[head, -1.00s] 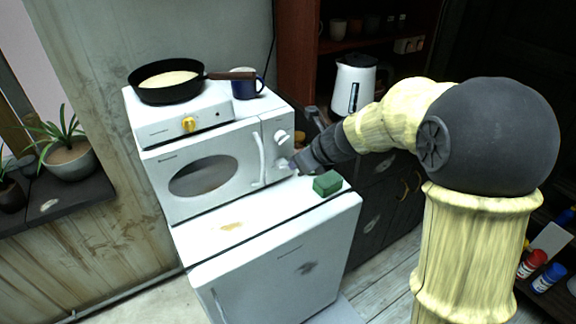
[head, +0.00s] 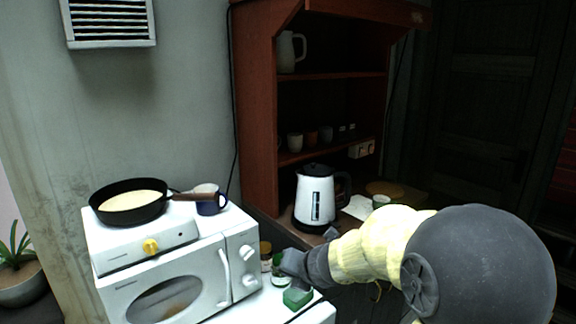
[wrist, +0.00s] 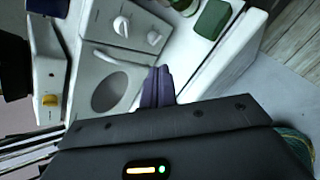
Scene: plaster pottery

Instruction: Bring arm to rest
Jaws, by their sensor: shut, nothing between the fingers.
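My gripper (wrist: 157,86) is shut and empty, its two dark fingers together in the wrist view. In the head view my gripper (head: 287,262) is beside the right front of the white microwave (head: 243,268), above a green block (head: 297,298) on the white surface. The fingertips are hard to make out there. The wrist view also shows the microwave (wrist: 108,62) ahead, its knobs and handle, and the green block (wrist: 212,18) at upper right. I cannot tell how near the gripper is to the microwave.
A black pan (head: 130,204) sits on a white cooker (head: 150,250) on top of the microwave, with a blue mug (head: 211,205) beside it. Small jars (head: 279,272) stand right of the microwave. A white kettle (head: 314,198) stands in front of a wooden shelf unit (head: 258,110).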

